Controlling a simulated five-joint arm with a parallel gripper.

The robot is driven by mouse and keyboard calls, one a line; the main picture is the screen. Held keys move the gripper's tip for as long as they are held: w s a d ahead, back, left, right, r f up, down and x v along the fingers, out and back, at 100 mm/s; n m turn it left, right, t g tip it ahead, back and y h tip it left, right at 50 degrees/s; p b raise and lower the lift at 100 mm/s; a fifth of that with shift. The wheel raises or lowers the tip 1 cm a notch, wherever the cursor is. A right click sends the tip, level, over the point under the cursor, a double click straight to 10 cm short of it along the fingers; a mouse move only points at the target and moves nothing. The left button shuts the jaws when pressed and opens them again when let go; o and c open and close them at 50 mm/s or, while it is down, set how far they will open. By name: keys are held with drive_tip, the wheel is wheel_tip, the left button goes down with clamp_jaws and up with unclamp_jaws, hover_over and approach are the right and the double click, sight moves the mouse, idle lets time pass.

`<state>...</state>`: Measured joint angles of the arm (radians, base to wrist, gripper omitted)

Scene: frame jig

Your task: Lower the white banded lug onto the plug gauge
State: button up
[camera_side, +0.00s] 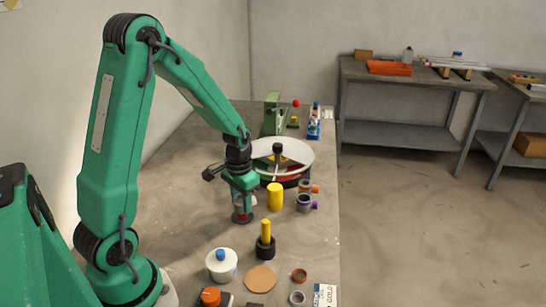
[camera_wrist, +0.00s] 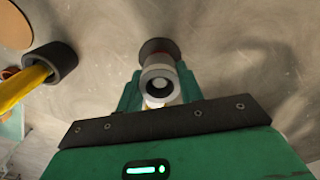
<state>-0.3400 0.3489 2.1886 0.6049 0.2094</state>
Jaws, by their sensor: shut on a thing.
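My gripper (camera_side: 242,196) is shut on the white banded lug, a small pale cylinder that shows between the jaws in the wrist view (camera_wrist: 158,72). Its near end has a grey ring around a dark hole. A dark red round piece (camera_side: 241,217) shows low at the lug's far end; I cannot tell whether it belongs to the lug or lies under it. What looks like the plug gauge (camera_side: 265,231), a yellow upright pin in a dark round base, stands apart from the lug, nearer the side camera. In the wrist view its yellow pin (camera_wrist: 26,85) is at the left.
A yellow cylinder (camera_side: 275,197) and grey cups (camera_side: 304,203) stand right of my gripper. A white round dish (camera_side: 302,152) is behind. A white jar (camera_side: 221,268) with a blue knob and a tan disc (camera_side: 260,278) lie near the plug gauge. Bare table lies left of the gripper.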

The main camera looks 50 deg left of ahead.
drive_tip(key=shift+f, duration=0.45)
drive_tip(key=o, duration=1.2)
drive_tip(key=shift+o, duration=0.2)
drive_tip(key=shift+r, duration=0.1)
drive_tip(key=shift+r, duration=4.4)
